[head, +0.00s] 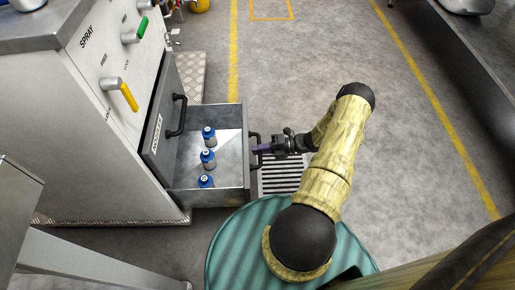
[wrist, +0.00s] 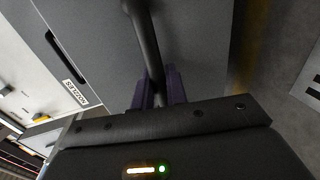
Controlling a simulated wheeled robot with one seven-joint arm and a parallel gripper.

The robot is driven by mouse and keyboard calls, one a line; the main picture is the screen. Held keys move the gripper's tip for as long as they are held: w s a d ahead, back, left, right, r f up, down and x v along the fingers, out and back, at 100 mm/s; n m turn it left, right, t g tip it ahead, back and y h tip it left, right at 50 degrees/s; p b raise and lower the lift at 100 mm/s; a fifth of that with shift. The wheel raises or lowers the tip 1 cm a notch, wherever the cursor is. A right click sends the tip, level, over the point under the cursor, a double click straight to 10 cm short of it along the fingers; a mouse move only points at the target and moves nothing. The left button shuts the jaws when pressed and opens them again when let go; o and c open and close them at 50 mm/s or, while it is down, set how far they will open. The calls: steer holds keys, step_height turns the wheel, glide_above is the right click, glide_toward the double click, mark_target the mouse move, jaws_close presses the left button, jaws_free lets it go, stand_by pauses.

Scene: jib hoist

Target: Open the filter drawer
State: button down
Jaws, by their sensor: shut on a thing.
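An open grey drawer (head: 215,196) sticks out from the lower part of the steel cabinet, and I see into it. Three blue-capped bottles (head: 207,157) stand inside in a row. Its dark bar handle (head: 254,137) is on the front face, and it also shows in the wrist view (wrist: 147,40). My gripper (head: 262,149) has come from the right, and its purple fingers (wrist: 160,90) are shut on this handle. The drawer's front label is not visible, so I cannot read its name.
Above it, a closed dark drawer (head: 160,110) has a handle (head: 179,115) and a label that seems to read "NOZZLES". The cabinet panel holds green and yellow levers (head: 129,97). A floor grate (head: 282,176) lies right of the open drawer. The grey floor beyond is clear.

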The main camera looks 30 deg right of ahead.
steer(key=shift+d, duration=0.15)
steer(key=c, duration=1.5)
jaws_free()
steer(key=p+v, duration=0.4)
steer(key=v, duration=1.3)
steer(key=shift+d, duration=0.15)
steer(key=shift+r, duration=0.1)
steer(key=shift+s, duration=0.15)
